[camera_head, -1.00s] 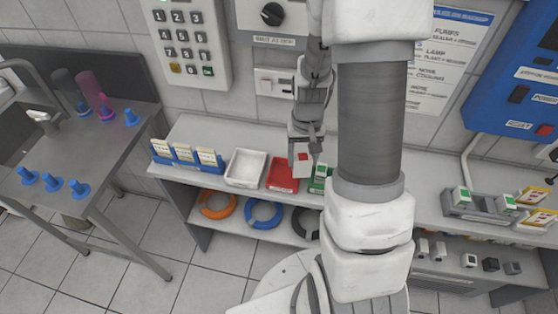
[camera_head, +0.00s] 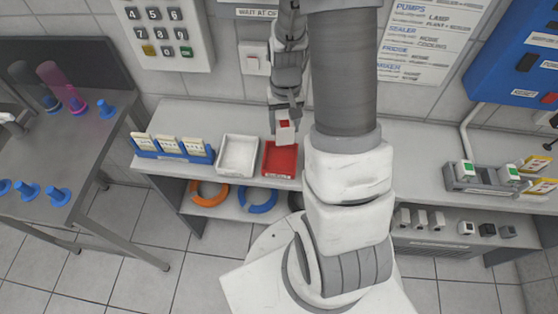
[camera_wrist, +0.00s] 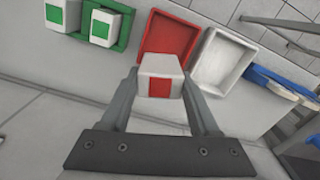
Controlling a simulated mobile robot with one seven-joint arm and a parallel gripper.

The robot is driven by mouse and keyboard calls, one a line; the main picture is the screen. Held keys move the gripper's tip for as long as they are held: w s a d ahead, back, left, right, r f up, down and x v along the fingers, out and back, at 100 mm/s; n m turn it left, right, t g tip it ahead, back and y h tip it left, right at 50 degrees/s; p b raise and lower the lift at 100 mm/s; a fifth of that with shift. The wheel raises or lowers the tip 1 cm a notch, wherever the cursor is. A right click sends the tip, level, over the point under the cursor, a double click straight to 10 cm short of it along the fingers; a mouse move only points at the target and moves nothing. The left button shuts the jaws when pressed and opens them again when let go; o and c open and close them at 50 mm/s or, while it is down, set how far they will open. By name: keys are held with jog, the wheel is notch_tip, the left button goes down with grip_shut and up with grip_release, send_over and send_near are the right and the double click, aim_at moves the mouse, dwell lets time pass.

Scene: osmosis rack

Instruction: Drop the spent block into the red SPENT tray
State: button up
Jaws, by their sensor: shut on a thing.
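My gripper (camera_head: 285,122) is shut on the spent block (camera_head: 284,132), a white block with a red square on its face. In the wrist view the block (camera_wrist: 160,75) sits between the two fingers of my gripper (camera_wrist: 160,84). The red SPENT tray (camera_head: 281,160) stands on the upper shelf and looks empty. In the head view the block is held over the right back part of the tray. In the wrist view the red tray (camera_wrist: 168,34) shows behind the block, which hides part of it. The height of the block above the tray is hard to tell.
A white tray (camera_head: 237,156) stands just left of the red one, with a blue card rack (camera_head: 172,149) beyond it. In the wrist view a green holder (camera_wrist: 122,40) with white-and-green blocks stands on the red tray's other side. My arm hides part of the shelf.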

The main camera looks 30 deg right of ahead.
jog(key=shift+f+b, duration=1.05)
jog(key=shift+f, duration=0.85)
jog(key=o, duration=1.5)
jog(key=shift+o, duration=0.2)
jog(key=shift+r, duration=0.1)
notch_tip(320, 180, up, 17)
jog(key=shift+r+p, duration=0.2)
jog(key=shift+p, duration=0.2)
jog(key=s+a+r+n+t, duration=0.3)
jog(key=s+a+r+t, duration=0.2)
jog(key=s+a+r, duration=0.5)
jog(key=shift+s+a+r+n+t, duration=0.3)
jog(key=shift+s+r+n, duration=0.15)
jog(key=shift+s, duration=0.7)
